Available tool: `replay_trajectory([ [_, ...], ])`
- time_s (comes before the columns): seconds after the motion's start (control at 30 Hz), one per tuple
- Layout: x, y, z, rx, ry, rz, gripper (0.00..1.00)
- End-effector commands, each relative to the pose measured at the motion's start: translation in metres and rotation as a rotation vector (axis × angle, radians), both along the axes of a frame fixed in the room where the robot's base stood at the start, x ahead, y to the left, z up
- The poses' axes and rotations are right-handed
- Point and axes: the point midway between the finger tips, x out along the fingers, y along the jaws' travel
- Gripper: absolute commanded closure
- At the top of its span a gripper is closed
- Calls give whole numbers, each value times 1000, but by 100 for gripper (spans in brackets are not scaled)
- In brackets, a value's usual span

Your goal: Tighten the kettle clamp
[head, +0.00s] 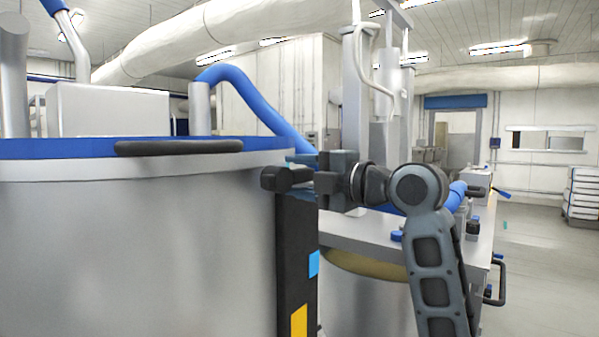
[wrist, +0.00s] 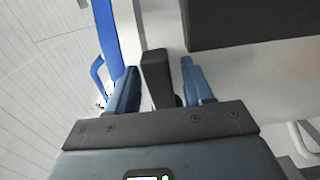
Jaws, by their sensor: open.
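The big steel kettle (head: 130,250) fills the left of the head view, with a blue rim (head: 60,148) and a dark bar handle on top. A black clamp lever (head: 283,179) sticks out at its right side, above a dark upright strip with blue and yellow patches. In the wrist view the lever (wrist: 158,78) stands between the two blue fingers of my gripper (wrist: 160,85). My gripper is open around the lever, with a visible gap at the right finger; contact at the left finger cannot be told. The gripper also shows in the head view (head: 305,170).
A steel bench (head: 375,238) with several small fittings stands to the right behind my arm. A blue hose (head: 255,100) arches behind the kettle. Open floor (head: 545,280) lies at the far right, with a stack of white trays (head: 582,195).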

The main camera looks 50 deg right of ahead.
Motion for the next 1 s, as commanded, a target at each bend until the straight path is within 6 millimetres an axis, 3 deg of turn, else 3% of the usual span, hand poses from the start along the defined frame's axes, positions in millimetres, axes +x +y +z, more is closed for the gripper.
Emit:
replay_trajectory([
  [0.23, 1, 0, -1, 0, 0, 0, 49],
  [0.77, 1, 0, -1, 1, 1, 0, 99],
  [1.0, 1, 0, -1, 1, 2, 0, 100],
])
